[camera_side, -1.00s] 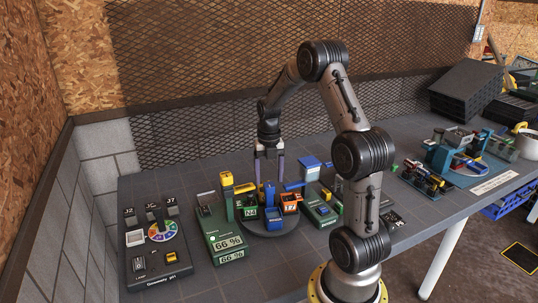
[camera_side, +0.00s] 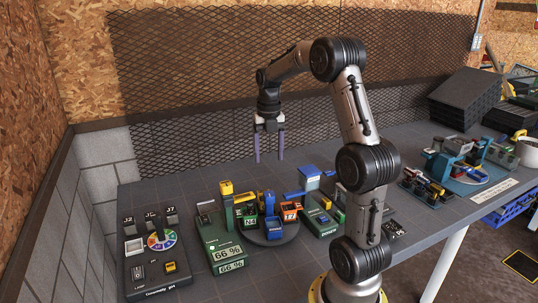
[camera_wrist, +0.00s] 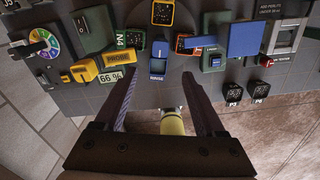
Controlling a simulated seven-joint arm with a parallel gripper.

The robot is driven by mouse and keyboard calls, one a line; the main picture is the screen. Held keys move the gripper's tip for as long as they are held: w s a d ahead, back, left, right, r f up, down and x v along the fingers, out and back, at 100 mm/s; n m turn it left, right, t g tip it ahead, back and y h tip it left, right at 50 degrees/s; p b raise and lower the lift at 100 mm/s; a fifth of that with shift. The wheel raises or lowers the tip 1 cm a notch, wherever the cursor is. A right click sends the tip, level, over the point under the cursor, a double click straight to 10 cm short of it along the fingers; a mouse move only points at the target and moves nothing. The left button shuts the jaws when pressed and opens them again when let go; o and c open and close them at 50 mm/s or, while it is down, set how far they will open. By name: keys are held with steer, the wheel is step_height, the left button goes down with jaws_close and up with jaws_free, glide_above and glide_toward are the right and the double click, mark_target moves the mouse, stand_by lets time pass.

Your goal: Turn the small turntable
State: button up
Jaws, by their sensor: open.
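The small turntable (camera_side: 285,237) is a dark round disc in the middle of the bench. In the wrist view the blue bin (camera_wrist: 158,62) lies ahead of the fingers, between the green and orange bins. My gripper (camera_side: 271,160) is open and empty, pointing down above and behind the turntable, clear of everything. It also shows in the wrist view (camera_wrist: 163,95) with its two fingers spread.
A green moisture station (camera_side: 222,247) reading 66 % stands left of the turntable. Another green station (camera_side: 321,220) with a blue block stands right. A dark panel with a coloured wheel (camera_side: 160,241) is far left. Mesh runs along the back. Bare bench lies behind the stations.

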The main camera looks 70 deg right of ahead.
steer(key=shift+m, duration=0.6)
steer(key=c, duration=0.5)
steer(key=shift+d+m, duration=0.1)
steer(key=shift+m, duration=0.8)
steer(key=shift+c, duration=1.1)
steer(key=shift+s+d+f+m, duration=0.15)
steer(key=shift+s+f+m, duration=0.1)
steer(key=shift+m, duration=0.65)
steer(key=shift+c, duration=1.1)
steer(key=shift+s+f+m, duration=0.2)
steer(key=shift+f+m, duration=0.1)
steer(key=shift+m, duration=0.8)
jaws_close()
steer(key=m+g+h, duration=0.1)
steer(key=m+g, duration=0.2)
steer(key=m, duration=0.7)
glide_above(273, 220)
steer(key=w, duration=0.1)
step_height(273, 220, down, 6)
steer(key=w+a+f+m+h, duration=0.1)
steer(key=a+f, duration=0.2)
steer(key=a, duration=0.2)
steer(key=shift+g, duration=0.4)
steer(key=x, duration=1)
steer(key=shift+d+f, duration=0.1)
steer(key=shift+d, duration=0.1)
